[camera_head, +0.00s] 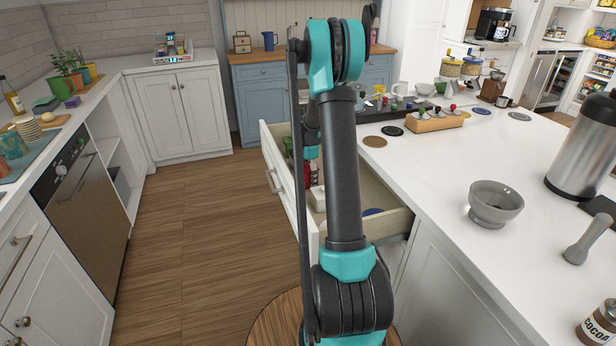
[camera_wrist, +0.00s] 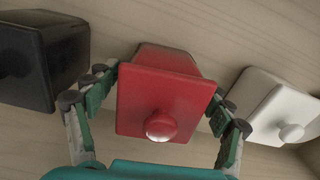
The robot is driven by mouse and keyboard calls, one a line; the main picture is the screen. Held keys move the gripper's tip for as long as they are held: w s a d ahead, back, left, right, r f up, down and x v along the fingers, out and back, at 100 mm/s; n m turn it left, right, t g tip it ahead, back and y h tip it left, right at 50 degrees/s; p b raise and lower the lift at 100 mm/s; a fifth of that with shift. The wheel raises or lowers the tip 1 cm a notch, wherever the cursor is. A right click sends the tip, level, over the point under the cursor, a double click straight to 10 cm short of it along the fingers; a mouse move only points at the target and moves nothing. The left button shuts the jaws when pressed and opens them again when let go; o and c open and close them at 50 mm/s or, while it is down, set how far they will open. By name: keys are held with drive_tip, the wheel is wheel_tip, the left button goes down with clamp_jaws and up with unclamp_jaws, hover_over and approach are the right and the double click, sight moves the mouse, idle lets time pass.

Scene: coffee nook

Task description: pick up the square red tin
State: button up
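A black tin (camera_wrist: 40,60) stands to the left and a white tin (camera_wrist: 268,105) to the right, close to the fingers. The open drawer (camera_head: 390,217) has walls around them. The white counter (camera_head: 420,165) lies to the right.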

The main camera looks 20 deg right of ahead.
drive_tip(key=c, duration=1.3)
drive_tip(key=shift+r, duration=0.15)
